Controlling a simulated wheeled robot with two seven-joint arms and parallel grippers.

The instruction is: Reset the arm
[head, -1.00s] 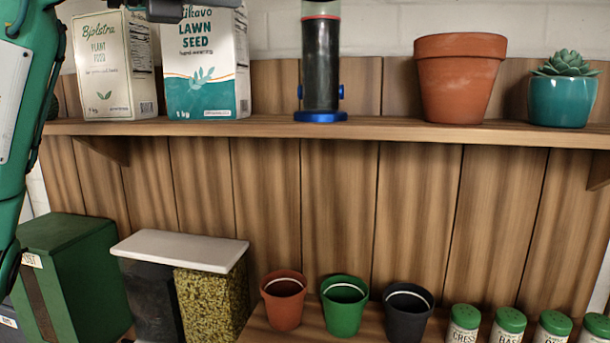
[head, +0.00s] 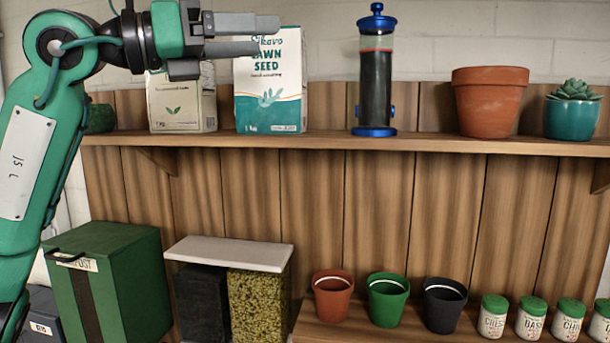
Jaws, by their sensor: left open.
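My left gripper (head: 268,36) is at the upper left of the head view, its arm rising along the left edge. Its two fingers point right and are apart, with a gap between them and nothing held. It shows in front of the upper part of the lawn seed box (head: 270,95) and above the plant food box (head: 183,105), whose top it hides. I cannot tell how far it is from them. My right gripper is not in view.
The wooden shelf (head: 330,141) also holds a blue-capped dispenser (head: 375,80), a terracotta pot (head: 487,103) and a succulent (head: 572,115). Below are a green compost bin (head: 125,280), a white-lidded bin (head: 228,253), three small pots (head: 388,300) and several green-lidded shakers (head: 531,318).

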